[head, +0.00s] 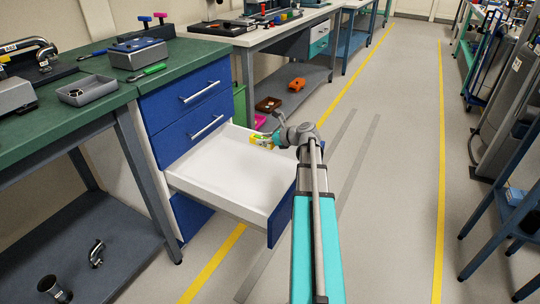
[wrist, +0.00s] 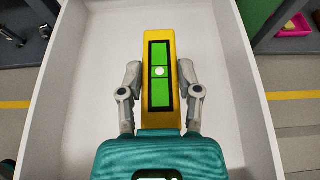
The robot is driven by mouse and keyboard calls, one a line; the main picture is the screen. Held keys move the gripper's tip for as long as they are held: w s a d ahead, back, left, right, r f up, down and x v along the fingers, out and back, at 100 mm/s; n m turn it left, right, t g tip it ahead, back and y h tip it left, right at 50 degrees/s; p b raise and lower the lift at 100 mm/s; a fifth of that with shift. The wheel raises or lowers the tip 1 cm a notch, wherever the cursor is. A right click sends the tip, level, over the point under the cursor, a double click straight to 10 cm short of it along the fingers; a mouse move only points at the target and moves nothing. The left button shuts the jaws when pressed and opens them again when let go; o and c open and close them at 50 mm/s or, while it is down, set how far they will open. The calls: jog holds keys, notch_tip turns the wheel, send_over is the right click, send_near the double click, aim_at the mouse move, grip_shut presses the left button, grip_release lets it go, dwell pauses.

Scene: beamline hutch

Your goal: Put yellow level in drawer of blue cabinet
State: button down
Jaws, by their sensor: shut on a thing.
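The yellow level (wrist: 146,116) has a green panel with a white dot and is held between the two fingers of my gripper (wrist: 160,85) in the wrist view. In the head view, the level (head: 262,141) shows as a small yellow and green piece beside my gripper (head: 272,139). The blue cabinet (head: 187,113) has its white drawer (head: 225,175) pulled far out, and the drawer looks empty. The level is over the drawer's far right part. In the wrist view the drawer floor (wrist: 100,80) lies behind the level; I cannot tell whether they touch.
The green workbench (head: 60,105) at left carries a grey tray (head: 86,90) and tools. Two closed blue drawers are above the open one. A lower shelf holds pipe fittings (head: 96,253). The aisle floor (head: 390,150) at right is clear. A blue stand (head: 510,210) is at far right.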

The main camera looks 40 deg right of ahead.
jog(key=w+d+f+b, duration=0.2)
jog(key=d+f+b, duration=0.3)
jog(key=shift+w+f, duration=0.25)
jog(key=shift+f, duration=0.1)
jog(key=shift+w+d+f+b, duration=0.1)
jog(key=shift+d+f+b, duration=0.1)
jog(key=shift+f+b, duration=0.85)
jog(key=shift+w+d+f+b, duration=0.1)
jog(key=shift+d+f+b, duration=0.05)
jog(key=shift+f+b, duration=0.85)
jog(key=shift+f+b, duration=0.3)
jog(key=shift+b, duration=0.05)
jog(key=shift+f, duration=0.15)
jog(key=shift+s, duration=0.1)
